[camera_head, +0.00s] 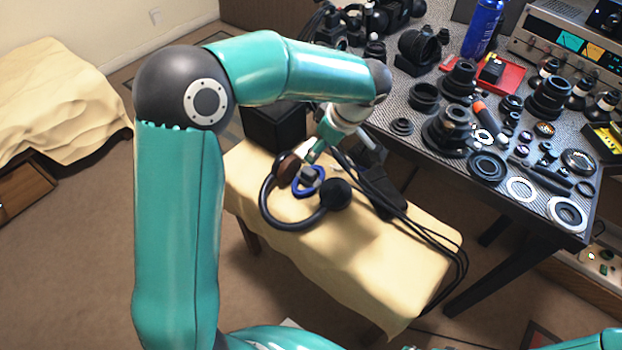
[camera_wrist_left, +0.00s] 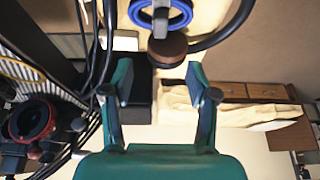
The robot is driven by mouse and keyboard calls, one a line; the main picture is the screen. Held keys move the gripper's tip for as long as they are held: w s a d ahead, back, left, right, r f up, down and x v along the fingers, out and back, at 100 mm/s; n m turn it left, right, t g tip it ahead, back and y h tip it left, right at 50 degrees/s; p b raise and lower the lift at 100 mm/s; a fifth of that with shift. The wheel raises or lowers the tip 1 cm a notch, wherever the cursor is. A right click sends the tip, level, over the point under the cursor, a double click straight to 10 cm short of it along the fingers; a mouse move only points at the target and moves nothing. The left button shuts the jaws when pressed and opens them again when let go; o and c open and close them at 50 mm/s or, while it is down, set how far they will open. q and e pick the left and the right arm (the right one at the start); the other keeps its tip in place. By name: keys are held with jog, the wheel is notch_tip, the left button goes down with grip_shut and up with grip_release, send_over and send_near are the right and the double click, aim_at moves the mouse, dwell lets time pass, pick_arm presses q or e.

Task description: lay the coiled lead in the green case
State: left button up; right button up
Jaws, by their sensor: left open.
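The coiled lead appears as a blue ring (camera_head: 298,189) with a grey piece across it, on the cloth-covered bench (camera_head: 385,275). It also shows at the top of the left wrist view (camera_wrist_left: 178,22). My left gripper (camera_head: 312,160) is just above and beside the coil in the head view. In the left wrist view its two teal fingers (camera_wrist_left: 158,80) are spread with nothing between them, and the coil lies beyond the tips. I cannot tell whether a finger touches it. No green case shows in either view. My right gripper is not in view.
Black headphones (camera_head: 276,217) with a brown ear pad curve around the coil. Black cables (camera_head: 408,222) run along the bench's right side. A black box (camera_head: 275,128) stands behind. The workbench (camera_head: 535,215) at right is crowded with lens parts. The bench's front is bare cloth.

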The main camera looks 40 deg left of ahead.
aim_at(310, 171)
pick_arm(q)
jog(key=x, duration=0.7)
jog(key=shift+d+f+b, duration=0.1)
jog(key=shift+f+b, duration=0.05)
jog(key=shift+b, duration=0.15)
jog(key=shift+d+x, duration=0.2)
jog(key=shift+x, duration=1.15)
jog(key=shift+d+x, duration=0.2)
jog(key=shift+x, duration=1.1)
jog(key=shift+s+f, duration=0.1)
jog(key=shift+f, duration=0.1)
grip_shut()
